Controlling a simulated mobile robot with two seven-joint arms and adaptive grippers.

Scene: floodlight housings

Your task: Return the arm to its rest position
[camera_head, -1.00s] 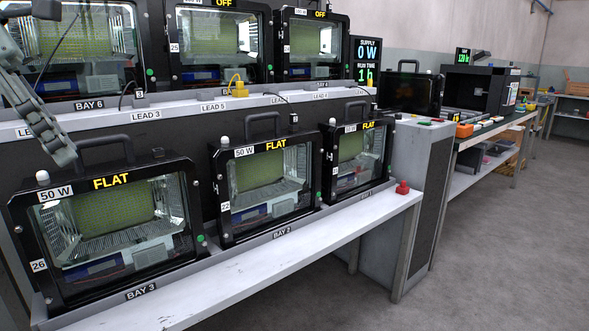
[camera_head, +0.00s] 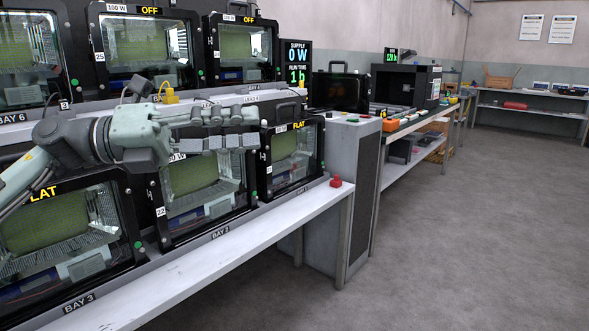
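My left arm comes in from the left in the head view, grey-green and jointed. Its gripper (camera_head: 250,127) points right, in front of the Bay 2 floodlight housing (camera_head: 195,190), and hides the top of it. Its two fingers lie one above the other with a gap between them; it looks open, and nothing shows between them. My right gripper is not in view.
Black housings fill the two-tier rack, including Bay 3 (camera_head: 70,225) and Bay 1 (camera_head: 295,160). A white ledge (camera_head: 235,250) runs before them, with a red button (camera_head: 336,182) near its right end. A bench (camera_head: 425,122) stands beyond. The floor (camera_head: 450,240) at right is clear.

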